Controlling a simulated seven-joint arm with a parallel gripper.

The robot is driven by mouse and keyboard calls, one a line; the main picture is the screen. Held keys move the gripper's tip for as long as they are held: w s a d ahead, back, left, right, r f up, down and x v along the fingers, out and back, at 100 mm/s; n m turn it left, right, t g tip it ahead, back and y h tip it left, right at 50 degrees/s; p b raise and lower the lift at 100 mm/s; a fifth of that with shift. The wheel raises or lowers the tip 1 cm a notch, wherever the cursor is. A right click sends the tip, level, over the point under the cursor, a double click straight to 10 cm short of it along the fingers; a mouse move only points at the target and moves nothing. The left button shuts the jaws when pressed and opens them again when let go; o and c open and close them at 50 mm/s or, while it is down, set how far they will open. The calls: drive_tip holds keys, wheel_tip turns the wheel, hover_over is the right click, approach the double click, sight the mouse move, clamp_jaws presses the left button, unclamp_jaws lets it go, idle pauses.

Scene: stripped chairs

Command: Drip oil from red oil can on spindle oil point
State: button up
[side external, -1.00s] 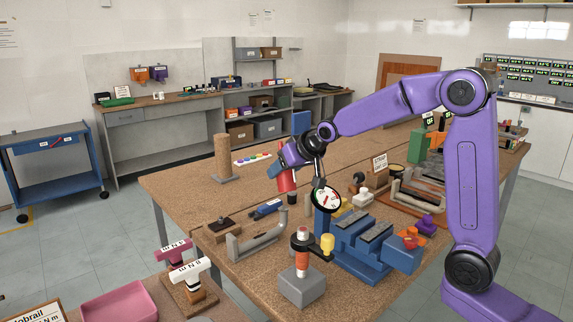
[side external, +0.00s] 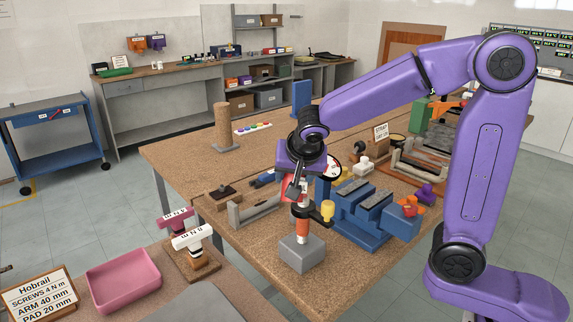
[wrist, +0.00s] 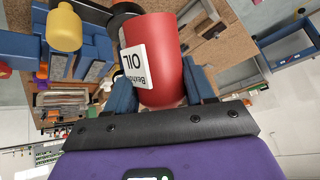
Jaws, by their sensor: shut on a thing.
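My gripper (side external: 297,185) is shut on the red oil can (wrist: 155,60). In the wrist view the can fills the space between the blue fingers (wrist: 162,97), its white "OIL" label showing and its far end at the top of the picture. In the side view the can is mostly hidden behind my gripper. Just below stands a post (side external: 300,228) with an orange-red body on a grey block (side external: 302,253), a black arm and a yellow cylinder (side external: 327,210) at its side. I cannot tell which part is the spindle oil point, or whether the can touches the post.
A blue vise-like fixture (side external: 362,215) stands right of the post, with a round dial (side external: 331,168) behind. A grey bracket (side external: 255,208) lies to the left. A pink tray (side external: 124,281) and white-headed tools (side external: 192,237) are at the front left.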

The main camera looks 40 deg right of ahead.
drive_tip(key=shift+s+a+r+m+g+h, duration=0.1)
drive_tip(key=shift+s+r+m+g+h, duration=0.1)
drive_tip(key=shift+s+m, duration=0.25)
drive_tip(key=shift+s+a+r+m+g+h, duration=0.1)
drive_tip(key=shift+s+m+g, duration=0.1)
drive_tip(key=shift+s+m, duration=0.25)
drive_tip(key=shift+s, duration=0.1)
drive_tip(key=g+y, duration=0.1)
drive_tip(key=y, duration=0.1)
drive_tip(key=a+g+y, duration=0.1)
drive_tip(key=s+a+g+y, duration=0.1)
drive_tip(key=y, duration=0.1)
drive_tip(key=shift+s+f+m+y, duration=0.1)
drive_tip(key=shift+f+m+y, duration=0.2)
drive_tip(key=shift+f+m, duration=0.1)
drive_tip(key=shift+s+a+f+g+y, duration=0.1)
drive_tip(key=shift+a+f+g+y, duration=0.1)
drive_tip(key=shift+g+y, duration=0.65)
drive_tip(key=shift+s+a+f+g+y, duration=0.15)
drive_tip(key=shift+g+y, duration=0.3)
drive_tip(key=shift+y, duration=0.7)
drive_tip(key=shift+w+d, duration=0.1)
drive_tip(key=shift+d+r+m+g+y, duration=0.15)
drive_tip(key=shift+r+m+g+y, duration=0.45)
drive_tip(key=shift+y, duration=0.5)
drive_tip(key=shift+w+r, duration=0.1)
drive_tip(key=shift+r, duration=0.05)
